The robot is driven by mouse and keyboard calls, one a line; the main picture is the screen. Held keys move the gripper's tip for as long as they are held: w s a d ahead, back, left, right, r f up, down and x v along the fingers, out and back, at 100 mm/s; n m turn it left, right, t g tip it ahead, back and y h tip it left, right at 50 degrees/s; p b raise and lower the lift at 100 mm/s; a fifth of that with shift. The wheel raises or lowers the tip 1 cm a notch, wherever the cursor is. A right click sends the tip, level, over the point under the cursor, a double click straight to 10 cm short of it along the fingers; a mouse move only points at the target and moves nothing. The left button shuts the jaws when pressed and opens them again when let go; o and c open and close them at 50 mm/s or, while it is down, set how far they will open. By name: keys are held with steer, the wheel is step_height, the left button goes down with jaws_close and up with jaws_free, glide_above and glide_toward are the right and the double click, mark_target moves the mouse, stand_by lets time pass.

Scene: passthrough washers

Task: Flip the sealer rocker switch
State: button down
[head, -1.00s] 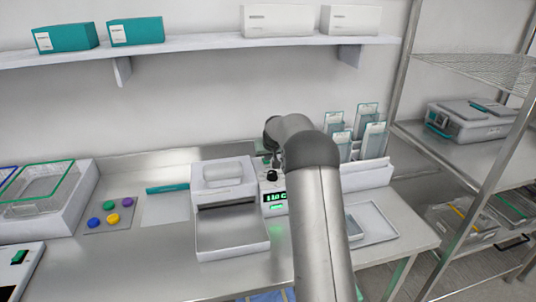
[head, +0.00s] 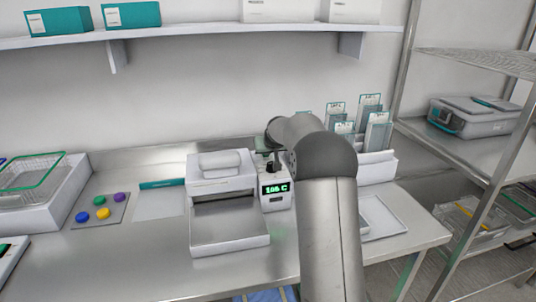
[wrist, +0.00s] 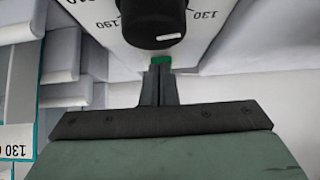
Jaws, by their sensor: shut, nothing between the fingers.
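The sealer (head: 228,232) is a white bench unit in the head view, with a control box (head: 277,203) at its right showing a green display (head: 276,188). In the wrist view, a black knob (wrist: 152,20) with a white mark sits on a white face with printed numbers. A small green part (wrist: 160,60), possibly the rocker switch, shows just below the knob. My gripper (wrist: 159,70) is shut and empty, its tips at or very near the green part; contact cannot be told. In the head view my arm mostly hides the gripper.
Card holders (head: 375,135) stand behind my arm, with a tray (head: 380,218) at its right. Coloured discs (head: 103,213) lie on a pad at left, near a wire basket (head: 35,180). A wall shelf (head: 200,38) runs above; a wire rack (head: 480,150) stands at right.

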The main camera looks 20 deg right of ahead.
steer(key=shift+r+p, duration=0.3)
steer(key=shift+r, duration=0.4)
steer(key=shift+r, duration=0.1)
steer(key=r+p, duration=0.3)
steer(key=r, duration=0.1)
steer(key=shift+w, duration=0.35)
steer(key=w+d+r+b+v, duration=0.1)
steer(key=b+v, duration=0.1)
steer(key=v, duration=0.7)
steer(key=shift+a+r+b, duration=0.3)
steer(key=shift+b, duration=0.05)
steer(key=shift+s, duration=0.15)
steer(key=shift+a, duration=0.1)
